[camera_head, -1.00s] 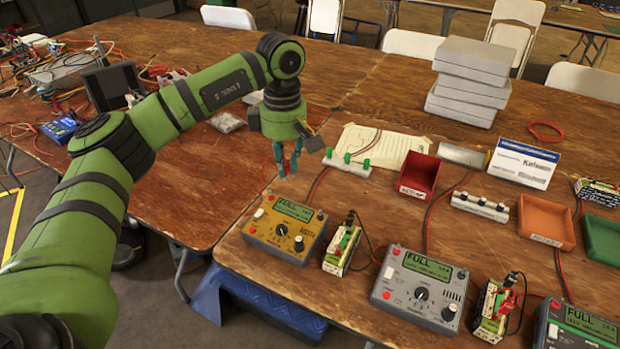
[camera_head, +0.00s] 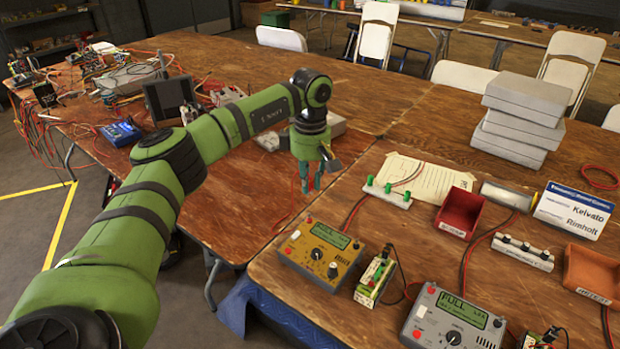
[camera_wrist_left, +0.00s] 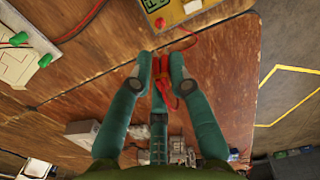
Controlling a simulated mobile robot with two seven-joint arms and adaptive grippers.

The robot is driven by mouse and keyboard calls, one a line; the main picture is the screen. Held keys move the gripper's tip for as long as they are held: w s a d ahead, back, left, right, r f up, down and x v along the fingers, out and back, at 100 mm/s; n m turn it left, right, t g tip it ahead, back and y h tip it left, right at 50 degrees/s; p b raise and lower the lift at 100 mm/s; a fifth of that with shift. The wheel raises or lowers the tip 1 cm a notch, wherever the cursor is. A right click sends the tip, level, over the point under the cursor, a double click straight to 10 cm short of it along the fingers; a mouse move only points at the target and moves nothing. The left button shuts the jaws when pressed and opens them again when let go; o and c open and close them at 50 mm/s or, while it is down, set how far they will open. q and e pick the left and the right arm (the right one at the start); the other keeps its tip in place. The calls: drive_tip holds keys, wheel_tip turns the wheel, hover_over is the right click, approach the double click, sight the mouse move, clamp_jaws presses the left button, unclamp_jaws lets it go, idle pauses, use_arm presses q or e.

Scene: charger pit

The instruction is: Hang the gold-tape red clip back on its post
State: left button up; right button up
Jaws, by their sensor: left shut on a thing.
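My left gripper (camera_head: 310,188) is shut on a red clip (camera_wrist_left: 164,76) with a gold-coloured band, held between the teal fingers in the left wrist view. In the head view the fingers point down beyond the yellow charger (camera_head: 322,252), and the clip is mostly hidden. A red lead (camera_wrist_left: 190,38) runs from the clip towards the charger. A white rail with several green posts (camera_head: 387,190) lies right of the gripper. Which post belongs to the clip I cannot tell. My right gripper is out of view.
A battery pack (camera_head: 375,277) stands beside the yellow charger, with a grey charger (camera_head: 453,318) to its right. A red bin (camera_head: 460,212), a paper sheet (camera_head: 425,180) and stacked grey boxes (camera_head: 520,122) occupy the right table. The brown tabletop left of the gripper is mostly clear.

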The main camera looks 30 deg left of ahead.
use_arm(q)
drive_tip(key=shift+f, duration=0.15)
drive_tip(key=shift+f+b, duration=1.7)
drive_tip(key=shift+f, duration=1.7)
drive_tip(key=shift+f+p, duration=0.15)
drive_tip(key=shift+p, duration=0.25)
drive_tip(key=o, duration=0.9)
drive_tip(key=shift+o, duration=0.2)
drive_tip(key=shift+o, duration=1)
